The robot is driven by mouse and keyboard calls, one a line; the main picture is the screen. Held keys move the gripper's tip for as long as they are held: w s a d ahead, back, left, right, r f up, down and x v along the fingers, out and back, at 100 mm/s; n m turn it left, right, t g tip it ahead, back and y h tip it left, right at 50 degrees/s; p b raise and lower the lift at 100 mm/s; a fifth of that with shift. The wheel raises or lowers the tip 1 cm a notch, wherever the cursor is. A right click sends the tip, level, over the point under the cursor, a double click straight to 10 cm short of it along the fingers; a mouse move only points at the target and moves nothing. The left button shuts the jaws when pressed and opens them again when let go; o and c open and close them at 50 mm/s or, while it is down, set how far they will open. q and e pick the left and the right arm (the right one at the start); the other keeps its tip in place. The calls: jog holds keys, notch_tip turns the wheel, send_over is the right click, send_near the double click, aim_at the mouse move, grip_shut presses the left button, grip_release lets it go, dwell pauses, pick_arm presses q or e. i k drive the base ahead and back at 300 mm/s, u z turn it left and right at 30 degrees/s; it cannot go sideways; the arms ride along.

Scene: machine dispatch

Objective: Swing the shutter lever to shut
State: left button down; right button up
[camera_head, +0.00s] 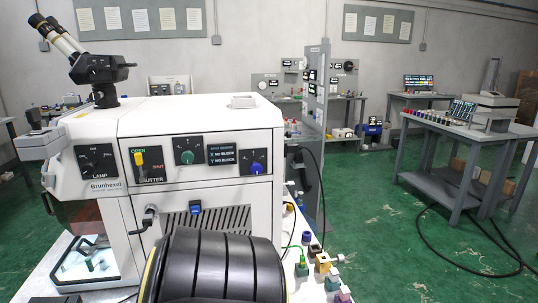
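The shutter lever (139,159) is a yellow handle on a black plate (158,176) on the front of the white machine (200,119). The plate reads OPEN in green at the top, a small red word to the right, and SHUTTER below. The lever points up, at the OPEN mark, away from the red word. Neither of my grippers is in view, and nothing touches the lever.
Beside the lever are a LAMP dial (97,162), a green knob (186,156) and a blue knob (256,168). A black ribbed drum shape (215,265) hides the lower front; I cannot tell what it belongs to.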

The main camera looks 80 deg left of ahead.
aim_at(138, 156)
jog(key=i, duration=1.75)
jog(key=u, duration=5.3)
